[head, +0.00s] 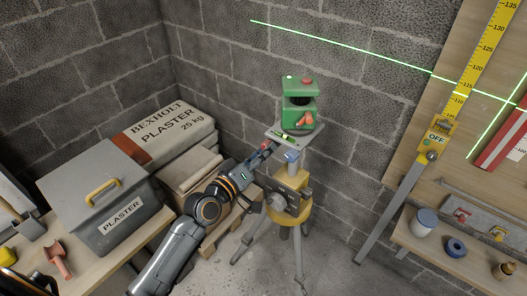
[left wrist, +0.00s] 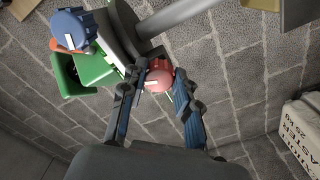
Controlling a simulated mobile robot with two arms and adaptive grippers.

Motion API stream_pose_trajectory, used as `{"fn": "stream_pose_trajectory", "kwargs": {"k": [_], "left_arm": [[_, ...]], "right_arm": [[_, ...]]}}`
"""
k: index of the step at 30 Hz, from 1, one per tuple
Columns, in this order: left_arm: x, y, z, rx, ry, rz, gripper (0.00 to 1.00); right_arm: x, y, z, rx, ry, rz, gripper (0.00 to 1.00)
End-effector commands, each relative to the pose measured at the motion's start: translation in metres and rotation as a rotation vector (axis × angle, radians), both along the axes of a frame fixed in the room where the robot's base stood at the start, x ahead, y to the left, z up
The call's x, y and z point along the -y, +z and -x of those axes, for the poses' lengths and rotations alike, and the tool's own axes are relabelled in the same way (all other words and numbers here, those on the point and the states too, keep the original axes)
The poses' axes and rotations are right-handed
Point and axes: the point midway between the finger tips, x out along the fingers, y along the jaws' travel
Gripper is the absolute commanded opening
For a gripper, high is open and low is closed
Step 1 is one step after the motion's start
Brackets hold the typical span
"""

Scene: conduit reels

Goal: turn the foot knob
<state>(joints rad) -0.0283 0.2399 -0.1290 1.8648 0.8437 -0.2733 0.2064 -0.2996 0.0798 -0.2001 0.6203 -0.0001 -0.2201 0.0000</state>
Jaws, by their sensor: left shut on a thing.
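A green laser level (head: 299,104) stands on a small grey plate on a yellow-collared tripod (head: 291,193). A red foot knob (left wrist: 158,75) sits between my left fingertips in the left wrist view, with a pale mark on its side. My left gripper (head: 268,147) is shut on it, at the left edge of the plate. My right gripper is not in view.
A grey plaster box (head: 100,190) and a plaster sack (head: 165,130) stand to the left. On the right are a board with a yellow scale (head: 483,62) and a shelf with jars. A green laser line crosses the block wall.

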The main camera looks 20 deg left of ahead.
Motion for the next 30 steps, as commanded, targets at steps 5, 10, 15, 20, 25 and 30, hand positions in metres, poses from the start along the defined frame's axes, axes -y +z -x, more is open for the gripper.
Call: {"fn": "stream_pose_trajectory", "kwargs": {"k": [5, 10, 15, 20, 25, 30], "left_arm": [[0.0, 0.0, 0.0, -0.001, 0.001, 0.0, 0.0], [0.0, 0.0, 0.0, 0.0, 0.001, -0.001, 0.49], [0.0, 0.0, 0.0, 0.0, 0.001, -0.001, 0.54], [0.0, 0.0, 0.0, 0.0, 0.0, -0.001, 0.54], [0.0, 0.0, 0.0, 0.004, -0.001, -0.009, 0.54], [0.0, -0.003, 0.0, 0.048, -0.001, -0.125, 0.54]], "right_arm": [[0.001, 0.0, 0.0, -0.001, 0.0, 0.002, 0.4], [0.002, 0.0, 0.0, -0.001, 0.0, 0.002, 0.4], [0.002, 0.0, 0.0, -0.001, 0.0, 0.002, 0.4], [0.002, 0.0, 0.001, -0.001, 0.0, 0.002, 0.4], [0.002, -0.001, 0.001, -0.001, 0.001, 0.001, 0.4], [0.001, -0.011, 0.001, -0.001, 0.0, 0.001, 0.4]]}}
